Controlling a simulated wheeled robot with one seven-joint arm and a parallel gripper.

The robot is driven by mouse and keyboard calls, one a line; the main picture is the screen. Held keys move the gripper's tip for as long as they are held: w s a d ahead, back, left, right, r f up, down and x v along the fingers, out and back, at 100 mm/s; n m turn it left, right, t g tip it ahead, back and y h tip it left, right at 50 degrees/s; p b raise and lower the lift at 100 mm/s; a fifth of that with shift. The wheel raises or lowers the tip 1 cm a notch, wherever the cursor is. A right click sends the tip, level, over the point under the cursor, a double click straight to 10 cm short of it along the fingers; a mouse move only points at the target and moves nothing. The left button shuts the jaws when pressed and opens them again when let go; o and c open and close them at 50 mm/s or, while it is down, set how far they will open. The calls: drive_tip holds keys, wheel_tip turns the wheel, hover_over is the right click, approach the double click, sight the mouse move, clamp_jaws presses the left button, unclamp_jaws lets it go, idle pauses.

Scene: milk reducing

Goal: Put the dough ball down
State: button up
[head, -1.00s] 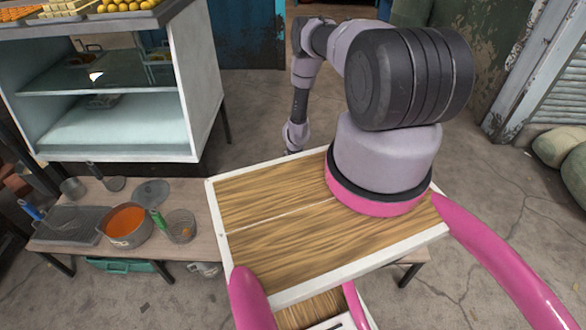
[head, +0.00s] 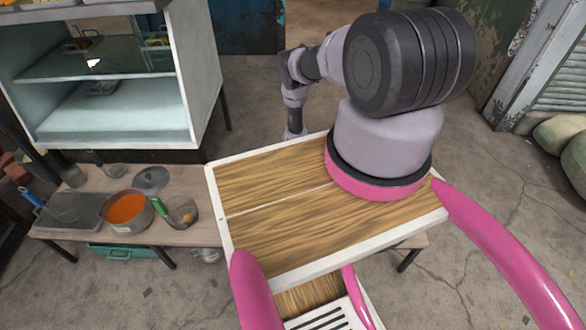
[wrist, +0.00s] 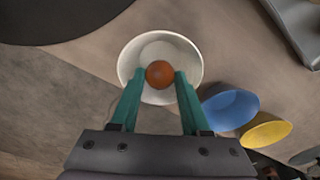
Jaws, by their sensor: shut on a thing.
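The dough ball (wrist: 159,74) is round and orange-brown in the wrist view. My gripper (wrist: 160,77) has its two teal fingers on either side of the ball and is shut on it. Behind the ball, in line with it, is a white bowl (wrist: 130,60). I cannot tell how far the ball is above the bowl's bottom or whether it touches it. In the head view my gripper is hidden, and neither the held ball nor the white bowl can be made out.
A blue bowl (wrist: 229,110) and a yellow bowl (wrist: 266,130) stand right of the white one. A dark round thing (wrist: 60,18) is at upper left. In the head view, a low table (head: 185,256) bears a pot of orange liquid (head: 127,212) beside a glass cabinet (head: 200,75).

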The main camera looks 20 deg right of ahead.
drive_tip(key=o, duration=1)
drive_tip(key=shift+r, duration=3.45)
